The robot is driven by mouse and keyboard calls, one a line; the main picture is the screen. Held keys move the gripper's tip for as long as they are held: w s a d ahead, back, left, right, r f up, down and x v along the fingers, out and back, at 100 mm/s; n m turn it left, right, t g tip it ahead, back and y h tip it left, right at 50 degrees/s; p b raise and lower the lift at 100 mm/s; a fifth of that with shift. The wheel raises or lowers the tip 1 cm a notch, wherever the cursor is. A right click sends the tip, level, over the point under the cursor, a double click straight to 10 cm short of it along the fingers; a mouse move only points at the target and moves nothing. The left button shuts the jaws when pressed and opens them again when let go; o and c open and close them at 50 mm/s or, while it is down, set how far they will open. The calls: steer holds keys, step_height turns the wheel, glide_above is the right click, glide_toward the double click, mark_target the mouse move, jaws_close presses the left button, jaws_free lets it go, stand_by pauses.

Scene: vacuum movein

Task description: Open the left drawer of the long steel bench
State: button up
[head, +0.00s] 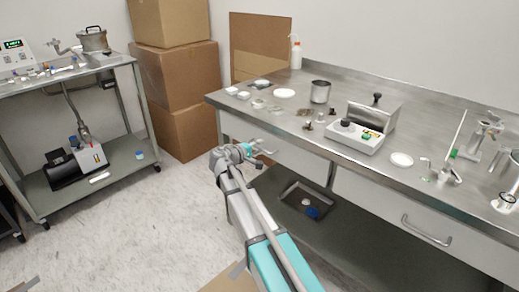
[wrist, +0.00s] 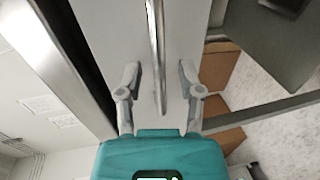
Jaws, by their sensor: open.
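The long steel bench (head: 340,95) stands at the right in the head view. Its left drawer (head: 296,157) has a pale front that looks flush with the bench. My gripper (head: 264,152) is in front of this drawer and hides its handle in the head view. In the wrist view, the drawer's pale front (wrist: 108,45) fills the middle and its bar handle (wrist: 155,45) runs up the picture. My open gripper (wrist: 159,75) has one finger on each side of the handle's line, with gaps on both sides. I cannot tell whether the fingertips reach handle depth.
The right drawer (head: 385,215) has a metal handle (head: 427,231). A dark tray (head: 306,200) lies on the bench's lower shelf. Cardboard boxes (head: 180,85) stand behind my arm, and a steel cart (head: 75,85) is at the left. The floor (head: 135,225) between is clear.

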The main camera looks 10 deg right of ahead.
jaws_close()
steer(key=shift+d, duration=0.35)
steer(key=shift+a, duration=0.2)
steer(key=shift+s, duration=0.15)
